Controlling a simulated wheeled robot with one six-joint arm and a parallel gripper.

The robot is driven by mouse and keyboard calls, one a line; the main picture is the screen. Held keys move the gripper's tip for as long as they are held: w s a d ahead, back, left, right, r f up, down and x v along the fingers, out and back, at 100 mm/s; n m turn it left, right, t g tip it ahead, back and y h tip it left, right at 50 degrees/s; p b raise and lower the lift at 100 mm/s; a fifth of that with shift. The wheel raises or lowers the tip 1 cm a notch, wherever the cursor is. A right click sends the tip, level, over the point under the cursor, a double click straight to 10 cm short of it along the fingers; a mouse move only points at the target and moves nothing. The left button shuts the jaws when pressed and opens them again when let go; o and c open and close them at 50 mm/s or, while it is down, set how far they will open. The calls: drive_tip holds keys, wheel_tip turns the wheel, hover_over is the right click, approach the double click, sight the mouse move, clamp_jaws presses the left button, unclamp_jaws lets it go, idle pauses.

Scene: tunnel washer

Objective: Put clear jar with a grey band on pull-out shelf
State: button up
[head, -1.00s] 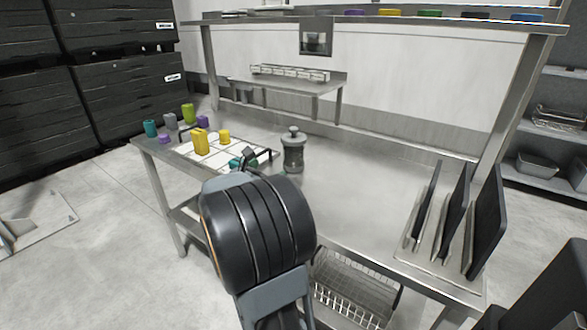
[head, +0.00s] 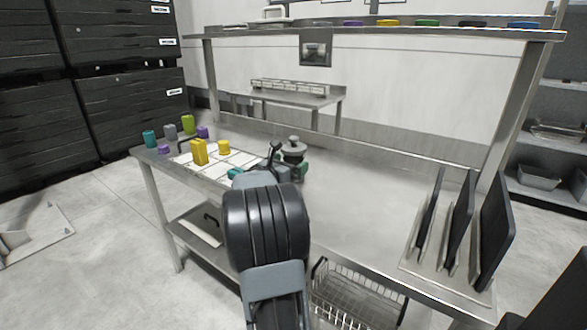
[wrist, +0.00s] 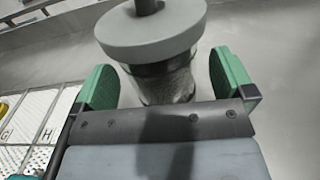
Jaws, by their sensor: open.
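The clear jar with a grey band (head: 293,152) stands upright on the steel table, right of the white gridded tray. In the wrist view the jar (wrist: 168,85) shows its wide grey lid and knob, with the clear body below. My gripper (wrist: 165,85) is open, with one green finger pad on each side of the jar's body. No firm contact with the pads can be seen. In the head view my gripper (head: 270,173) is partly hidden behind my arm. I cannot tell for sure which surface is the pull-out shelf.
The white gridded tray (head: 212,168) holds yellow blocks, with several coloured pieces beside it. Dark upright panels (head: 455,222) stand in a rack at the right. A wire basket (head: 350,300) hangs under the table. The table's middle right is clear.

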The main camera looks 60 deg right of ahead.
drive_tip(key=shift+d, duration=1.3)
drive_tip(key=shift+r, duration=0.15)
drive_tip(key=c, duration=1.3)
